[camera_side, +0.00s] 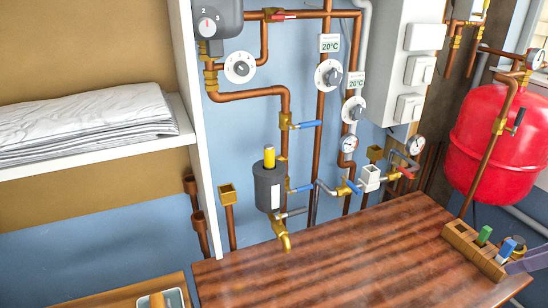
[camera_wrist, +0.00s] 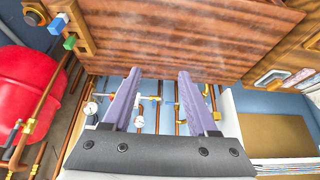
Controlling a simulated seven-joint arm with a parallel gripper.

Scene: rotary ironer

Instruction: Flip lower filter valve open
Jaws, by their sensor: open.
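The filter (camera_side: 268,188) is a dark grey cylinder with a yellow top, on a vertical copper pipe against the blue wall. The lower filter valve (camera_side: 301,188) has a blue lever beside the filter that points right, across the vertical pipe. Another valve with a blue lever (camera_side: 306,124) sits above it, its lever also pointing right. My gripper (camera_wrist: 158,72) shows two purple fingers, open and empty, in the wrist view. Part of a purple finger (camera_side: 526,262) shows at the right edge of the side view, well apart from the valve. In the wrist view I cannot tell which valve is which.
A wooden table (camera_side: 320,262) lies below the pipes, with a brass tap (camera_side: 281,236) at its back edge. A block with coloured handles (camera_side: 475,246) stands on its right side. A red tank (camera_side: 490,145) is behind. Several more valves and gauges crowd the wall.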

